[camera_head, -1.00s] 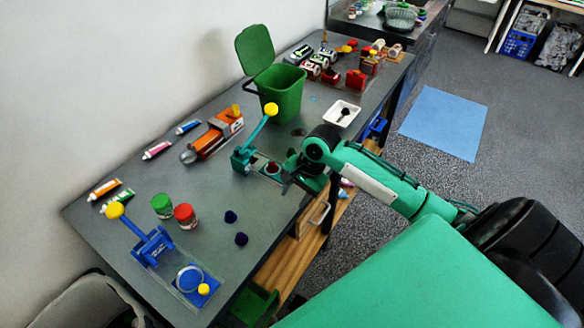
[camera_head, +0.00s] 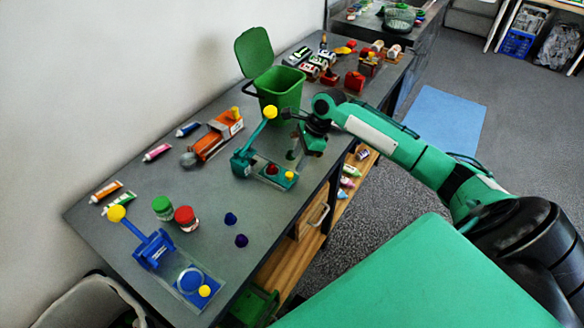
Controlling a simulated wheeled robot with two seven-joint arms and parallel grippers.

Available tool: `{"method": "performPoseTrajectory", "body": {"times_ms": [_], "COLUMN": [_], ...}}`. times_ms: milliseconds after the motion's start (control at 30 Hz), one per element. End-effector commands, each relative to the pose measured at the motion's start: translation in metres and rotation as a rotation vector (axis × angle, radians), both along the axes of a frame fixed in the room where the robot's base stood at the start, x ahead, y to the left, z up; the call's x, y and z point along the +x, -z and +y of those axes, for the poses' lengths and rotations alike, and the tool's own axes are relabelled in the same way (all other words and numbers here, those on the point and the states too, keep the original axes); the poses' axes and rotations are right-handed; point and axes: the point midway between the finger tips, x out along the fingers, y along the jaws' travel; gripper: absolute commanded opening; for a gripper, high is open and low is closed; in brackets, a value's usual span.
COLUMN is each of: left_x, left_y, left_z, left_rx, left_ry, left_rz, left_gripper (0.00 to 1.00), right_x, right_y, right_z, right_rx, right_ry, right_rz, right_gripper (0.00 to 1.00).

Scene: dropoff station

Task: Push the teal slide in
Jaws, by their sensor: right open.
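The teal press (camera_head: 242,162) stands mid-table with its lever raised, a yellow ball (camera_head: 270,112) on the lever's tip. Its teal slide (camera_head: 279,180) sticks out toward the table's front edge. The slide has a yellow knob (camera_head: 289,175) at its outer end and carries a small red thing (camera_head: 271,169). My right gripper (camera_head: 296,156) is open and points down, just behind the slide's outer end in the picture. Whether it touches the slide I cannot tell. My left gripper is out of view.
A blue press (camera_head: 153,246) with its own slide stands at the near left. A green bin (camera_head: 280,90) with its lid up stands behind the teal press. An orange device (camera_head: 214,137) lies to its left. Red (camera_head: 185,217) and green (camera_head: 162,206) jars stand nearer.

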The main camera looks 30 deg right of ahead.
Motion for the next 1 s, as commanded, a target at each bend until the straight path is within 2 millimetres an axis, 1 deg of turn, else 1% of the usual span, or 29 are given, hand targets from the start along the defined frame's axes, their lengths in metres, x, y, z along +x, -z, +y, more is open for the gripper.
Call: {"method": "performPoseTrajectory", "body": {"times_ms": [100, 200, 300, 467, 700, 733, 933, 967, 1000], "left_x": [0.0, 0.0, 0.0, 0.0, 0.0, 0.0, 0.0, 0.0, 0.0], "left_y": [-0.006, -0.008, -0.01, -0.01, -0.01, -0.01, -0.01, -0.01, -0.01], "left_z": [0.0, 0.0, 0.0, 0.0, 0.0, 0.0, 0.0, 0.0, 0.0], "left_rx": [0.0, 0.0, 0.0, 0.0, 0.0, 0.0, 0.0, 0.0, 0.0], "left_ry": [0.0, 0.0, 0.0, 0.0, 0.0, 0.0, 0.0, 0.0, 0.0], "left_rz": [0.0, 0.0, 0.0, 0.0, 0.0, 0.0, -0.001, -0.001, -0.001], "left_gripper": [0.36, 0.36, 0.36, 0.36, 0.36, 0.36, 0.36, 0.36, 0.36], "right_x": [0.003, 0.005, 0.007, 0.008, 0.009, 0.009, 0.009, 0.008, 0.008], "right_y": [0.021, 0.036, 0.046, 0.054, 0.055, 0.055, 0.055, 0.055, 0.055], "right_z": [0.009, 0.014, 0.018, 0.02, 0.021, 0.021, 0.021, 0.021, 0.021], "right_rx": [0.001, -0.001, 0.0, -0.002, -0.002, -0.002, -0.002, -0.002, -0.002], "right_ry": [-0.001, 0.0, -0.001, -0.001, -0.001, -0.001, -0.001, -0.001, -0.001], "right_rz": [0.003, 0.001, 0.0, -0.001, -0.001, -0.001, -0.001, -0.001, -0.001], "right_gripper": [0.44, 0.44, 0.44, 0.44, 0.44, 0.42, 0.03, 0.0, 0.0]}}
